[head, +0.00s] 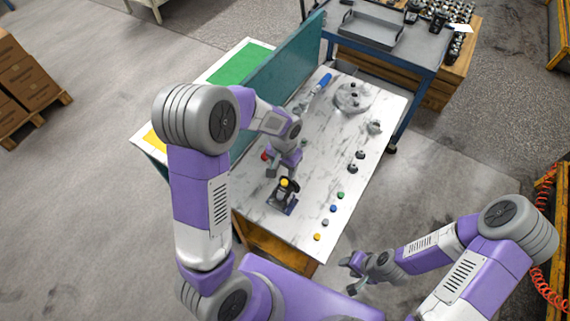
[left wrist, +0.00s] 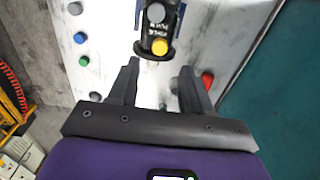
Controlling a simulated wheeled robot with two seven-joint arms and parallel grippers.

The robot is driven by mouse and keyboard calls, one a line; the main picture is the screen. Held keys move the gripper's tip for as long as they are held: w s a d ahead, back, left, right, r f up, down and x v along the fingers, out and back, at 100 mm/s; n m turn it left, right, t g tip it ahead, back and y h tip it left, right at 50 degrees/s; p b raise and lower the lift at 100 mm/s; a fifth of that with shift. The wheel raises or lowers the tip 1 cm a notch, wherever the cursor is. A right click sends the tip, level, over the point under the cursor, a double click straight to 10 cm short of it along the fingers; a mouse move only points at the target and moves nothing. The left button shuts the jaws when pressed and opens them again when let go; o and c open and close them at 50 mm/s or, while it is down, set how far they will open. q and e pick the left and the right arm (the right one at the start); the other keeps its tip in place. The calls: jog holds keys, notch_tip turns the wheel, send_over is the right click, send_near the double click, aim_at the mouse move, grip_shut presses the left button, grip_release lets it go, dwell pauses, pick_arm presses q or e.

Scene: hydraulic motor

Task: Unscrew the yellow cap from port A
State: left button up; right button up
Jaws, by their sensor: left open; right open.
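The dark hydraulic motor (head: 287,199) stands on a small blue plate near the front of the marble table. A yellow cap (head: 284,182) sits on its top. In the left wrist view the yellow cap (left wrist: 160,47) shows on the motor's near end, with a grey cap (left wrist: 156,13) farther along. The lettering between them is too small to read. My left gripper (left wrist: 159,68) is open and empty; the yellow cap lies just beyond its fingertips, roughly centred between them, not gripped. My right gripper (head: 353,273) is open and empty, off the table's front right side.
Loose green (head: 340,195), blue (head: 333,208), grey (head: 325,222) and yellow (head: 317,237) caps lie in a row right of the motor. A teal panel (head: 262,85) borders the table's left side. A red-ended object (left wrist: 207,78) lies near my left gripper. Round metal parts (head: 352,97) stand farther back.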

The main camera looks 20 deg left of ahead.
aim_at(284, 182)
pick_arm(q)
notch_tip(284, 182, down, 7)
jog(key=b, duration=0.5)
jog(key=shift+c, duration=0.5)
grip_shut()
jog(key=n, duration=0.3)
jog(key=shift+w+r, duration=0.1)
jog(key=n, duration=0.2)
jog(key=shift+n, duration=0.4)
